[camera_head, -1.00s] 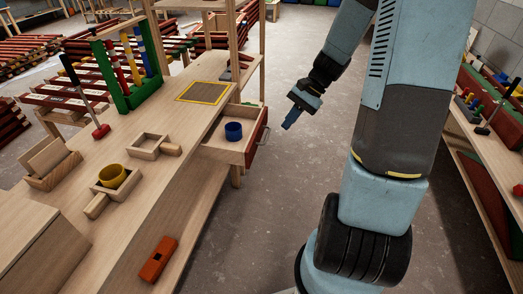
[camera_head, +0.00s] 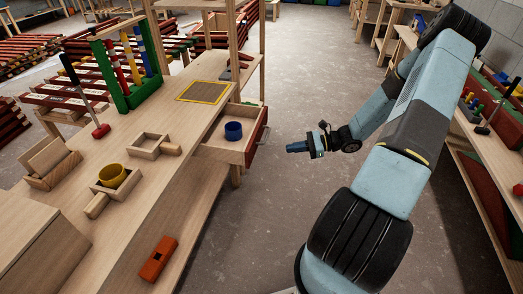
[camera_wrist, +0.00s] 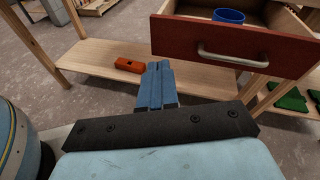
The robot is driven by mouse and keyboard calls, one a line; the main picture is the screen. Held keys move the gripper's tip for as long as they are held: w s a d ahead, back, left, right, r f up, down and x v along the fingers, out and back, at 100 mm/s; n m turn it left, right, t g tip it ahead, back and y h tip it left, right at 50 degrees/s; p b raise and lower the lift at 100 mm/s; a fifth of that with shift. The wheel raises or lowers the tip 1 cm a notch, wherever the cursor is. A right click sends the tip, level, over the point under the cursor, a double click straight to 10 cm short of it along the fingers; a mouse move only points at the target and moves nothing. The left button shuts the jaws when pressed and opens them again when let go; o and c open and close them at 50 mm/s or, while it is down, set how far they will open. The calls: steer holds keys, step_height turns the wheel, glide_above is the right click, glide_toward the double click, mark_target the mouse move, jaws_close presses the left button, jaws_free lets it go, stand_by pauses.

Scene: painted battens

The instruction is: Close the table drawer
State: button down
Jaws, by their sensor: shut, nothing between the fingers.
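The table drawer (camera_head: 222,150) is pulled out from the right side of the wooden table (camera_head: 150,210). Its red front with a metal handle (camera_wrist: 232,57) faces my gripper in the wrist view. A blue cup (camera_head: 233,131) sits inside the drawer; its rim also shows in the wrist view (camera_wrist: 228,15). My gripper (camera_head: 290,148) is shut and empty, to the right of the drawer front and apart from it, pointing left. In the wrist view the closed blue fingers (camera_wrist: 158,72) are below and left of the drawer front.
A red-orange block (camera_head: 158,259) lies on the table's lower shelf. On the tabletop are a yellow cup (camera_head: 112,175), wooden trays and a green rack (camera_head: 128,75). Another shelf (camera_head: 490,165) stands at the right. The floor between is clear.

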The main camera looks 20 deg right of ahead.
step_height(320, 180, down, 5)
steer(key=w+d+m+t, duration=0.1)
steer(key=d+m+t, duration=0.1)
steer(key=m+t, duration=0.25)
glide_toward(255, 148)
steer(key=shift+m+y, duration=0.25)
steer(key=shift+y, duration=0.05)
steer(key=x, duration=0.7)
steer(key=shift+s+a, duration=0.1)
steer(key=shift+s, duration=0.2)
